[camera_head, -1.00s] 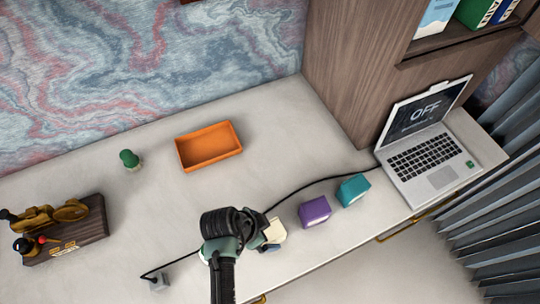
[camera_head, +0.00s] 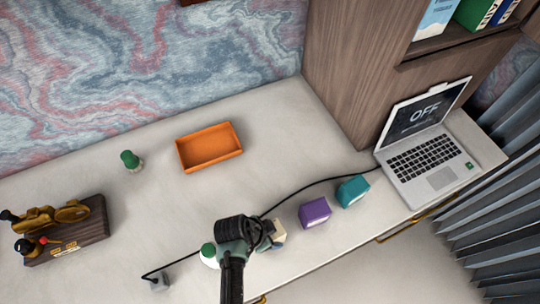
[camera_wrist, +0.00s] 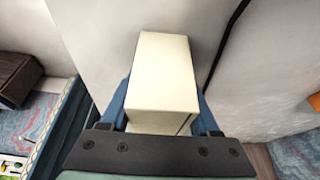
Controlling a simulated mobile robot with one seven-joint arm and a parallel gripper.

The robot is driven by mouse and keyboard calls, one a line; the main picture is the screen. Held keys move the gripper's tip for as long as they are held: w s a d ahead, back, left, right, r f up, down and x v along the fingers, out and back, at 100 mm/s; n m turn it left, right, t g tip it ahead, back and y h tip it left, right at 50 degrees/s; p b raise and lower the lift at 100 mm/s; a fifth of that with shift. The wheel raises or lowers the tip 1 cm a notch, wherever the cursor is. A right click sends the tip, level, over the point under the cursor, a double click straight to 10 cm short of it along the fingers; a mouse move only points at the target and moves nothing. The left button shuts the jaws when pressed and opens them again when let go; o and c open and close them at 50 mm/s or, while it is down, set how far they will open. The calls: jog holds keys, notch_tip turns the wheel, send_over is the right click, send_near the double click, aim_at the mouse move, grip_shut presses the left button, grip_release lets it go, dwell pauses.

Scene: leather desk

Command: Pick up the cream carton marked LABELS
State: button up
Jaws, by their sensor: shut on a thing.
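The cream carton (camera_wrist: 165,75) stands out between the two blue fingers of my gripper (camera_wrist: 164,108) in the wrist view. The fingers press on its two sides, so my gripper is shut on it. No lettering shows on the faces in sight. In the head view only a small part of the carton (camera_head: 280,232) shows beside my gripper (camera_head: 268,240), near the front of the desk. My wrist hides the rest. I cannot tell whether the carton touches the desk.
A purple box (camera_head: 315,212) and a teal box (camera_head: 352,190) stand to the right, before a laptop (camera_head: 432,165). A black cable (camera_head: 310,184) runs behind the gripper. A green-topped white item (camera_head: 208,255) is close on the left. An orange tray (camera_head: 209,148) lies farther back.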

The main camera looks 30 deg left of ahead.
jog(key=c, duration=0.7)
jog(key=shift+o, duration=0.2)
jog(key=shift+r, duration=0.1)
